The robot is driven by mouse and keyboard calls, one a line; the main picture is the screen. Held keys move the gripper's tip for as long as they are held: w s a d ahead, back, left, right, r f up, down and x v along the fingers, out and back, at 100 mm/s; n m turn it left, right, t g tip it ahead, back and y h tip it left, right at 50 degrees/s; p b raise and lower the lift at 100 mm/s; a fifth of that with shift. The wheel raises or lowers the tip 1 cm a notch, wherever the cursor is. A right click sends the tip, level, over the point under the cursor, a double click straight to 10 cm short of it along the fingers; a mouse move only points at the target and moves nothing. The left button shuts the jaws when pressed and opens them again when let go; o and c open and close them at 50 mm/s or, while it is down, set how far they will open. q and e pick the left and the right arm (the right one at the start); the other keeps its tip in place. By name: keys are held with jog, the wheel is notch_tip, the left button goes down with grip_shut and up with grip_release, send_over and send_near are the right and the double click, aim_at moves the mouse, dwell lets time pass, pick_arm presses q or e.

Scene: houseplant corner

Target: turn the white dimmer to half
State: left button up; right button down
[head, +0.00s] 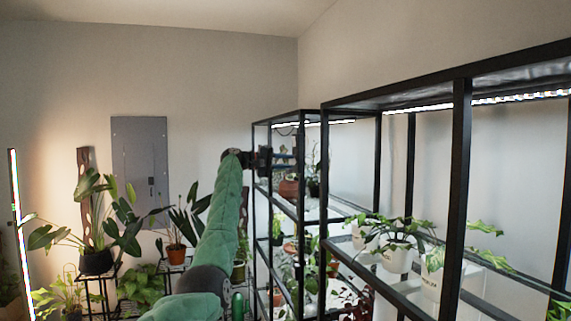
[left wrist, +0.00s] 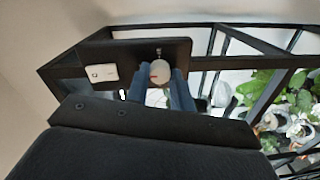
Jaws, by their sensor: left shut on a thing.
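The white dimmer (left wrist: 161,68) is a round knob on a black panel (left wrist: 124,49) fixed to the black shelf frame. It shows in the left wrist view between the two blue-grey fingers of my left gripper (left wrist: 159,88), which is shut on it. A small reddish mark shows near the knob's left edge; its exact setting cannot be read. In the head view my left gripper (head: 262,160) is at the near upright of the far shelf, at the end of my green-sleeved arm. The dimmer is hidden there. My right gripper is not in view.
A white switch plate (left wrist: 101,72) sits left of the knob on the same panel. Black shelves (head: 461,180) with potted plants (head: 397,258) fill the right side. A grey wall panel (head: 140,165) and plants on stands (head: 96,262) are at the left.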

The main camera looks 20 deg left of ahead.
pick_arm(q)
jog(key=shift+a+r+n, duration=0.1)
jog(key=shift+r+n, duration=0.1)
jog(key=shift+n, duration=0.1)
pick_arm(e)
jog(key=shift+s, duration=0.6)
pick_arm(q)
jog(key=o, duration=0.9)
jog(key=shift+o, duration=0.4)
jog(key=shift+f, duration=0.2)
jog(key=shift+a, duration=0.15)
jog(key=shift+s+a+b, duration=0.2)
jog(key=shift+a+b, duration=0.05)
jog(key=shift+b, duration=0.15)
jog(key=b+v, duration=0.3)
jog(key=v, duration=0.4)
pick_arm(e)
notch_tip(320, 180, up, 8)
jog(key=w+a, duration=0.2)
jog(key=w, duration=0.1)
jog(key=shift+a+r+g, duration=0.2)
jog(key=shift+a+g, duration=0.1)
